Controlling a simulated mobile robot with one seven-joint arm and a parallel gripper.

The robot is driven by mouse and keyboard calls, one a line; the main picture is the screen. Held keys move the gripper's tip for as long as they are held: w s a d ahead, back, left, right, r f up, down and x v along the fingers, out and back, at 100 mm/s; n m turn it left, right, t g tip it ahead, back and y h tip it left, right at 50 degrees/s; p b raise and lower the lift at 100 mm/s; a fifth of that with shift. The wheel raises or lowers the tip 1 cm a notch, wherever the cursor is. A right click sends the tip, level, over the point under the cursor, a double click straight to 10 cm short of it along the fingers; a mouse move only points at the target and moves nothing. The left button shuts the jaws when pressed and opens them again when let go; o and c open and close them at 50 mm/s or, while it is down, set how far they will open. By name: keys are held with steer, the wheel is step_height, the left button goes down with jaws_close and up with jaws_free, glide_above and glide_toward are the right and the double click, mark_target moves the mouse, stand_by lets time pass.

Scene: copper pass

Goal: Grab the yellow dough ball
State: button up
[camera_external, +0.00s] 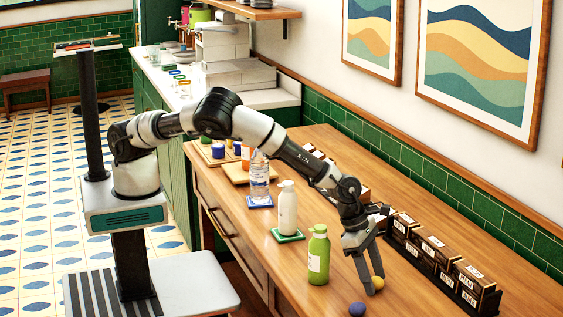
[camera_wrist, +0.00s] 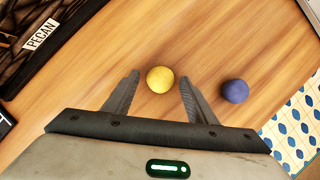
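The yellow dough ball (camera_wrist: 160,79) lies on the wooden counter in the wrist view, between and slightly beyond the fingertips of my gripper (camera_wrist: 157,76). In the external view the ball (camera_external: 377,283) shows beside a fingertip of my gripper (camera_external: 370,288), partly hidden by it. My gripper is open and points down at the counter, with nothing held. I cannot tell whether a finger touches the ball.
A blue ball (camera_wrist: 235,91) lies right of the yellow one, near the counter edge. A green bottle (camera_external: 318,256) and a white bottle (camera_external: 288,209) stand left of my gripper. Dark labelled boxes (camera_external: 433,250) line the wall side. Bare counter (camera_external: 415,295) lies between.

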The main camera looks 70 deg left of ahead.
steer(key=c, duration=1.1)
